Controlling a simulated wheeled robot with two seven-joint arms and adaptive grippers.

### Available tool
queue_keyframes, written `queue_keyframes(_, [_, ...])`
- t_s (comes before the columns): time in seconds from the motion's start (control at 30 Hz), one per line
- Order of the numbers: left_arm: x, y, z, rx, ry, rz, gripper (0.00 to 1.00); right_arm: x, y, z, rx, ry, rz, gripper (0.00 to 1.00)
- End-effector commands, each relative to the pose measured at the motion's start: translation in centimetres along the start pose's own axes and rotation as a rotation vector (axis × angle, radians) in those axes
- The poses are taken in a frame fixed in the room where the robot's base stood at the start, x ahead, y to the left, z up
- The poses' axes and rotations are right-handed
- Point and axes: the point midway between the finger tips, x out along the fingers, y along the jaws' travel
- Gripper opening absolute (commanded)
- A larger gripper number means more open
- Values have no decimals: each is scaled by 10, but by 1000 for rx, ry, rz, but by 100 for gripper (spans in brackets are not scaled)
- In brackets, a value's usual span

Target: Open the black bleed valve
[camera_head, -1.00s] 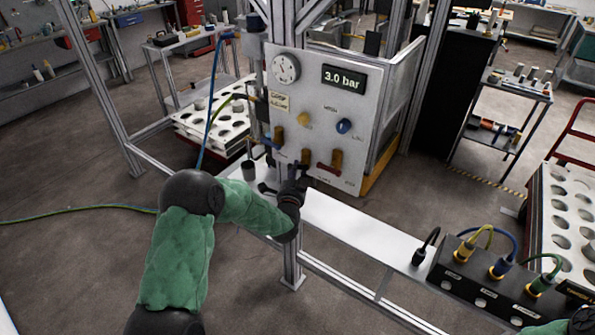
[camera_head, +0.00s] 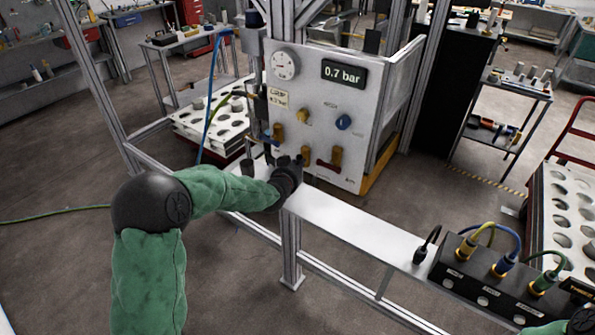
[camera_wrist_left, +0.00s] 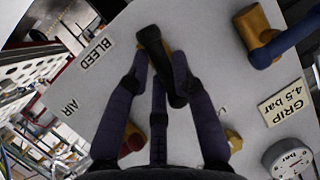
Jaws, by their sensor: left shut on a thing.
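The black bleed valve handle (camera_wrist_left: 165,68) shows in the left wrist view, beside the BLEED label (camera_wrist_left: 97,53) on the pale panel (camera_wrist_left: 205,20). The handle lies at a slant in the picture. My left gripper (camera_wrist_left: 160,75) has its dark fingers around the handle and is shut on it. In the head view my left gripper (camera_head: 296,165) is at the panel's lower left edge and hides the handle. The display (camera_head: 344,74) reads 0.7 bar.
A red-handled valve (camera_head: 330,165) is just right of my left gripper. A white shelf (camera_head: 350,222) runs below to a black connector box (camera_head: 490,285).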

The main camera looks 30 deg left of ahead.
Motion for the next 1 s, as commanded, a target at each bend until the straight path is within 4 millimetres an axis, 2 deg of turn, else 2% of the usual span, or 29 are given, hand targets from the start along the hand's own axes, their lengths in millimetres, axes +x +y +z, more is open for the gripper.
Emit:
queue_keyframes(0.1, [1, 1, 4, -63, -17, 28, 0, 12, 4, 0, 0, 0, 0, 48])
queue_keyframes(0.4, [0, 1, 3, -173, -41, 74, 0, 27, 10, -1, 0, 0, 0, 48])
queue_keyframes(1.0, [0, 1, 2, -224, -55, 96, 0, 33, 12, -1, 0, 0, 0, 48])
